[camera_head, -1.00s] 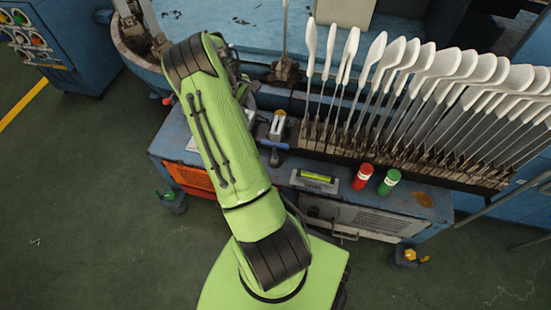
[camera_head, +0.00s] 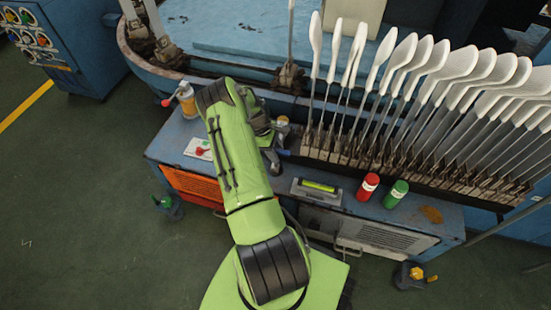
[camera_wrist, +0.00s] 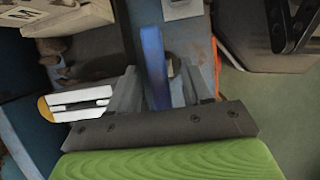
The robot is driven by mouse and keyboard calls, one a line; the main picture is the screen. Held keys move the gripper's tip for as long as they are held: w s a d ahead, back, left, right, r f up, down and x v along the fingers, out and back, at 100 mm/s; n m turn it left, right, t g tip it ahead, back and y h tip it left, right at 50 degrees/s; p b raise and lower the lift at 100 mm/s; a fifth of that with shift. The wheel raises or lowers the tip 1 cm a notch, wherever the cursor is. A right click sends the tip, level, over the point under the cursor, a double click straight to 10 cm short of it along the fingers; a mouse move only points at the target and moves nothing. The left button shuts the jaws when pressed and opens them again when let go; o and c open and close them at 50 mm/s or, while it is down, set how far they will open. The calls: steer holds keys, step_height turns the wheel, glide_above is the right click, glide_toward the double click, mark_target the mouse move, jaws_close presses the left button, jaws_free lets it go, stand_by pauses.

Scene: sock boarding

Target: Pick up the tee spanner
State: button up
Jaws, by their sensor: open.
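The tee spanner (camera_wrist: 153,50) appears as a blue bar in the wrist view, running up between my fingers. In the head view a small blue end (camera_head: 284,152) shows beside my wrist on the blue bench; my arm hides the rest. My gripper (camera_wrist: 157,88) is open, with one grey finger on each side of the blue bar. I cannot tell whether either finger touches it. In the head view my gripper is mostly hidden at the end of my green arm.
A white piece with a yellow end (camera_wrist: 75,103) lies left of my fingers. On the bench are a level (camera_head: 318,188), a red canister (camera_head: 367,187), a green canister (camera_head: 396,194) and an orange bottle (camera_head: 187,99). A rack of white sock forms (camera_head: 420,75) stands behind.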

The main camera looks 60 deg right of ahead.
steer(key=shift+x, duration=0.9)
steer(key=shift+r, duration=0.1)
jaws_close()
